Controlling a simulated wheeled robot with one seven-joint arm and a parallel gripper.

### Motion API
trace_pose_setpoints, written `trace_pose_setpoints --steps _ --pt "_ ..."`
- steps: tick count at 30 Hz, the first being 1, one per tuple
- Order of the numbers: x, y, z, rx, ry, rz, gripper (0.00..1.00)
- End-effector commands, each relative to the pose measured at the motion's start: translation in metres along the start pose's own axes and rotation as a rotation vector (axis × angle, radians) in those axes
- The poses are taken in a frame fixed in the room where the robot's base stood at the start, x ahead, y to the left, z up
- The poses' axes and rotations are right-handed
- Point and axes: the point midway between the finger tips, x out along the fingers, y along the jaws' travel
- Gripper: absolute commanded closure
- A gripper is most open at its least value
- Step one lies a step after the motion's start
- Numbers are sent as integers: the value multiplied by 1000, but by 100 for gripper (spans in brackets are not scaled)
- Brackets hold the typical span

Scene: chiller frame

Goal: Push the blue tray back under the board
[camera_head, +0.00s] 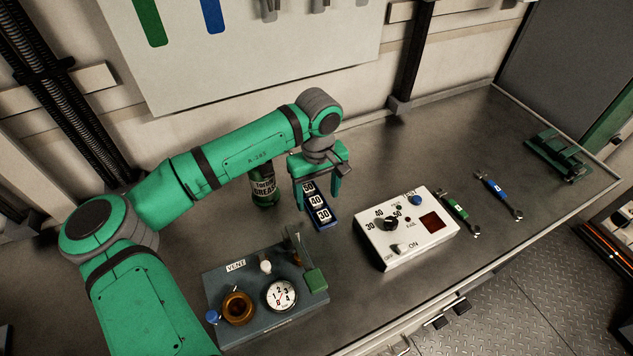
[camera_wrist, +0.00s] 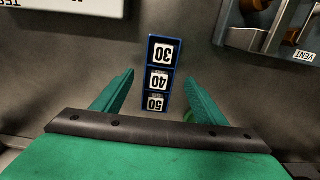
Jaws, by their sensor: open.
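The blue tray (camera_head: 325,226) lies on the metal bench and holds blocks labelled 50, 40 and 30 in a row. It also shows in the wrist view (camera_wrist: 149,62), where the 30 is farthest from my gripper's palm. My gripper (camera_head: 318,203) is open over the tray, pointing down. In the wrist view its fingers (camera_wrist: 159,78) stand on either side of the tray, with gaps between; contact with the bench cannot be told. The pale board (camera_head: 265,65) is on the back wall, bearing green and blue shapes. My gripper hides part of the tray's far end in the head view.
A dark green grease bottle (camera_head: 264,190) stands just left of my gripper. A white control box (camera_head: 407,238) is to the right, and a grey VENT unit (camera_head: 255,272) with gauge is in front. Two wrenches (camera_head: 497,195) and a green fixture (camera_head: 557,157) lie farther right.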

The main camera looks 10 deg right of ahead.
Motion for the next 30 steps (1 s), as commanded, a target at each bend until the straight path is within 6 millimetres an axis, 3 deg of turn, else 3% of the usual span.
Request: trace_pose_setpoints --steps 7,19,20,25,30 --pt "26 -1 0 -2 0 -1 34" --pt "32 -2 -1 -3 0 1 34" --pt "32 -2 -1 -3 0 1 37" --pt "31 -1 -1 -2 0 0 77" --pt "31 -1 -1 -2 0 1 79"
